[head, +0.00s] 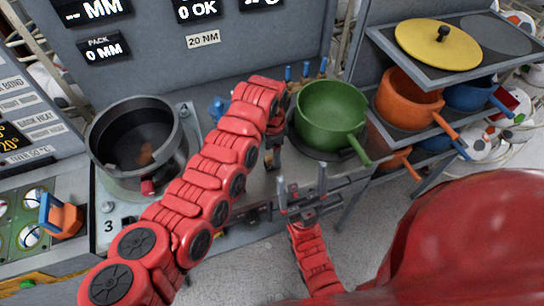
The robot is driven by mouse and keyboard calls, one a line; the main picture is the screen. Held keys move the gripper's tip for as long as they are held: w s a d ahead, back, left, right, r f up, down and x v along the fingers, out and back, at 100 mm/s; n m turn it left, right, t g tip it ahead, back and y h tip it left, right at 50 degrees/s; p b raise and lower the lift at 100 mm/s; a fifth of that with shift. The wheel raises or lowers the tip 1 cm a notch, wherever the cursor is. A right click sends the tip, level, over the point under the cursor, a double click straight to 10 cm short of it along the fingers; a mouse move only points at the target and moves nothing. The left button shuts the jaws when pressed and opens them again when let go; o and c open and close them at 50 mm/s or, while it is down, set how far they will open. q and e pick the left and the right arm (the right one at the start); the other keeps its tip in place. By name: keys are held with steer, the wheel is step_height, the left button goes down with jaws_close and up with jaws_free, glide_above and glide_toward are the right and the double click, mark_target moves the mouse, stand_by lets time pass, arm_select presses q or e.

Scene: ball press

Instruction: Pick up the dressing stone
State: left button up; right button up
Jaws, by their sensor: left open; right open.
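I cannot pick out the dressing stone with certainty in the head view. A small block with a blue upright part and an orange part (62,216) stands on the left bench, but I cannot tell what it is. My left arm reaches up from the lower left and bends down at the worktop. Its gripper (272,158) is small and partly hidden by the arm, with nothing visible held. My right gripper (302,196) is open and empty, its fingers apart at the front edge of the worktop, below the green pot.
A black pot (108,138) stands at the left and a green pot (330,112) at the right. Several blue-topped pegs (305,70) stand behind. A rack (385,42) at the right holds a yellow lid (425,38) and an orange pot (405,98). A control panel stands at the left.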

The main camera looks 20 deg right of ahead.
arm_select(q)
steer(key=shift+f+p, duration=0.4)
steer(key=shift+f, duration=1.1)
jaws_close()
